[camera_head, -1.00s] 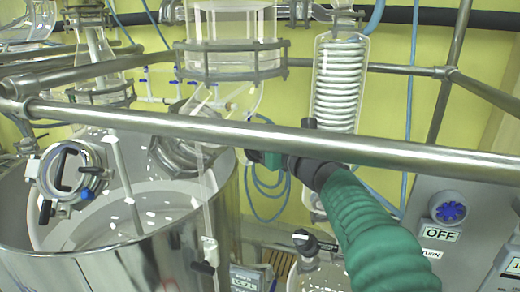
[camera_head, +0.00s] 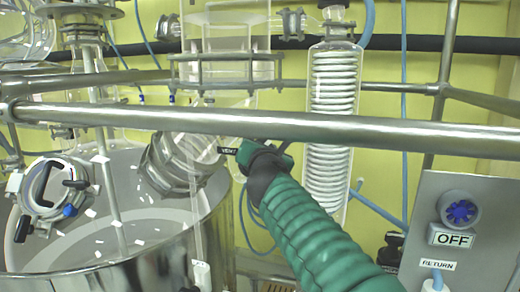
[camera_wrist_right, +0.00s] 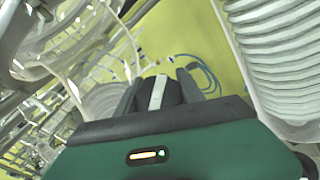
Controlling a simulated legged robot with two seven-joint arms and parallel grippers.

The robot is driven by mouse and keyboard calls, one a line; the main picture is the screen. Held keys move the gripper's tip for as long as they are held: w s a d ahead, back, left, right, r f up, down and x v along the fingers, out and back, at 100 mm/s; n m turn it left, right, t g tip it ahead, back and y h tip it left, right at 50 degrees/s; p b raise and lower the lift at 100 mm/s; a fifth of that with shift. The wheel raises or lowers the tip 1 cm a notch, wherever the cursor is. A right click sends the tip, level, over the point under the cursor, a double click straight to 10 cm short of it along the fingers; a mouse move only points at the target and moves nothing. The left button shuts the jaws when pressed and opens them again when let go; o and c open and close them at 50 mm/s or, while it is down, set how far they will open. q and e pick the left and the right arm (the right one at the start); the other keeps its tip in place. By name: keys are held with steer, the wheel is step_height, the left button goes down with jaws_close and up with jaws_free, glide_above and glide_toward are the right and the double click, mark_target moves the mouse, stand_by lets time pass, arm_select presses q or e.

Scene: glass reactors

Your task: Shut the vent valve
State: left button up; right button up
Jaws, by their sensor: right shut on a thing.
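The vent valve's black tag (camera_head: 229,150) with white lettering shows just left of my right gripper, beside the glass under the flanged vessel. My right gripper (camera_head: 262,157) reaches up to it from the lower right, below the front rail. In the right wrist view, the gripper (camera_wrist_right: 165,92) is shut on a black part with a pale strip, which appears to be the vent valve's handle (camera_wrist_right: 157,92). The valve body is mostly hidden behind my gripper, and I cannot tell its handle angle clearly. My left gripper is not in view.
A steel rail (camera_head: 300,126) crosses in front, just above my right gripper. A glass coil condenser (camera_head: 331,110) stands close on the right. A steel vessel (camera_head: 120,262) is at lower left. A control panel (camera_head: 485,240) marked OFF is at right.

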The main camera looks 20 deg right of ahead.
steer(key=shift+d+r+m+g+h+p, duration=0.1)
steer(key=shift+m+g+h+p, duration=0.55)
steer(key=shift+m+h, duration=0.4)
steer(key=m+g+p, duration=0.1)
steer(key=m, duration=0.1)
steer(key=m+g+h+p, duration=0.1)
steer(key=m+p, duration=0.1)
steer(key=shift+s+d, duration=0.15)
steer(key=shift+d, duration=0.05)
steer(key=shift+s+d+f+m+g+h+p, duration=0.1)
steer(key=shift+f+m+g+h+p, duration=0.4)
steer(key=shift+m+g+p, duration=0.4)
steer(key=shift+p, duration=0.3)
steer(key=o, duration=1)
steer(key=shift+c, duration=0.2)
steer(key=o, duration=0.4)
steer(key=shift+w+f, duration=0.1)
steer(key=shift+w, duration=0.1)
steer(key=shift+s, duration=0.1)
